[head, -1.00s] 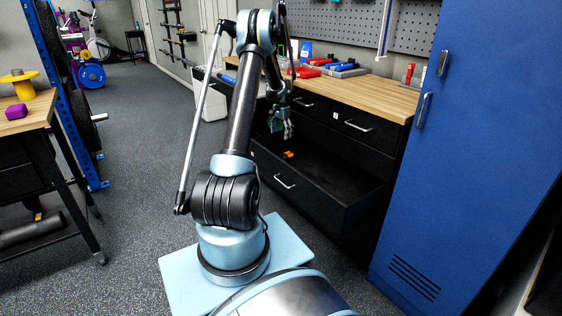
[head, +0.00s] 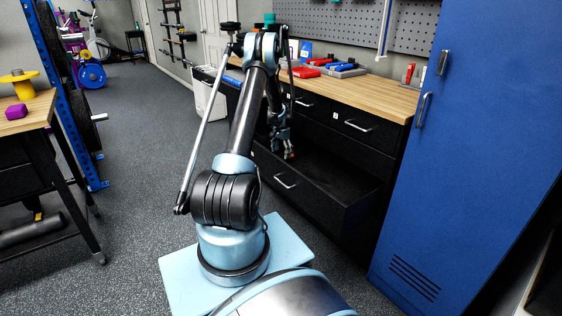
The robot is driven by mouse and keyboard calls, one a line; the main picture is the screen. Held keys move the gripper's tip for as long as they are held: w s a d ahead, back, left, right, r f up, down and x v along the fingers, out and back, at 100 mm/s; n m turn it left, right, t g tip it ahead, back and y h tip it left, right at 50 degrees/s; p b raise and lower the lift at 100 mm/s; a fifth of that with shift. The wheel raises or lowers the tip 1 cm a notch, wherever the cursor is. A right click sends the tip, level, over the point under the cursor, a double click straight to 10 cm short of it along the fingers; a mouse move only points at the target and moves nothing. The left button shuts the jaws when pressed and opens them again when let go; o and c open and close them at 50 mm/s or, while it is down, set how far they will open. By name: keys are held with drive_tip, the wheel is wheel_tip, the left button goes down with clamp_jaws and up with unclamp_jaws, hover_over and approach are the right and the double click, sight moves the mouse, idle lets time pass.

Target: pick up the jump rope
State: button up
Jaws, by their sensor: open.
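My gripper (head: 287,150) points down into the open lower drawer (head: 345,205) of the black cabinet. Its jaws are open. A small orange-red thing (head: 290,155) shows right at the fingertips, mostly hidden by them. It may be the jump rope, but it is too small to be sure. I cannot tell whether the fingers touch it or stand around it. The rest of the drawer that I can see looks dark and empty.
The wooden worktop (head: 375,90) above the drawers holds red and blue tools (head: 320,68). A tall blue locker (head: 480,150) stands close on the right. The floor between is clear.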

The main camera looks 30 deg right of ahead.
sight(282, 155)
drive_tip(key=shift+f, duration=1.5)
drive_tip(key=c, duration=1.3)
drive_tip(key=shift+r, duration=0.2)
